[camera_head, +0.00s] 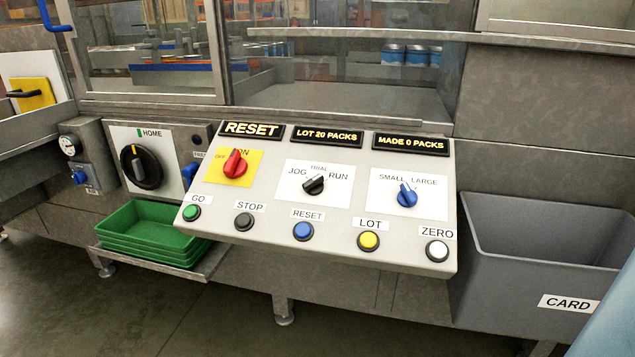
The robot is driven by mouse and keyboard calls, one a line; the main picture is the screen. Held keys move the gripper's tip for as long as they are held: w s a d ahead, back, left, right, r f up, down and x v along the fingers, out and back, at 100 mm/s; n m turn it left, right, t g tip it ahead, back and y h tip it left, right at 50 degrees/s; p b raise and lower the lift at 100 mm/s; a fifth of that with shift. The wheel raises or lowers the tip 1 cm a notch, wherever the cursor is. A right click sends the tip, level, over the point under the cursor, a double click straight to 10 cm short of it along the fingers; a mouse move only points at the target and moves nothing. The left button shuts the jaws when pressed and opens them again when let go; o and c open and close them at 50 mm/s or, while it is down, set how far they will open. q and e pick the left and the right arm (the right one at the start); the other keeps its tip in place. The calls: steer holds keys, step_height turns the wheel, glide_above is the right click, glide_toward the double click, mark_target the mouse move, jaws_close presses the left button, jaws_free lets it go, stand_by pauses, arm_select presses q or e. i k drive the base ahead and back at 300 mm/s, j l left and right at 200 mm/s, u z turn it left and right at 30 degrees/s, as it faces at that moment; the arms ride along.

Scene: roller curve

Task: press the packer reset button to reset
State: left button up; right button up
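The blue reset button (303,231) sits in the middle of the bottom row on the sloped grey control panel (330,255), under a white label reading RESET. In the same row are a green GO button (191,212), a black STOP button (243,221), a yellow LOT button (369,241) and a white ZERO button (437,250). The display at the panel's top left (251,130) reads RESET; the others read LOT 20 PACKS (328,136) and MADE 0 PACKS (410,143). Neither gripper shows.
Above the buttons are a red switch (233,163), a black selector (313,184) and a blue selector (407,195). Green trays (150,232) are stacked on a low shelf at left. A grey CARD bin (535,235) stands right of the panel. The floor in front looks clear.

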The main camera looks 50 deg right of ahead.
mark_target(303, 230)
steer(key=z, duration=1.6)
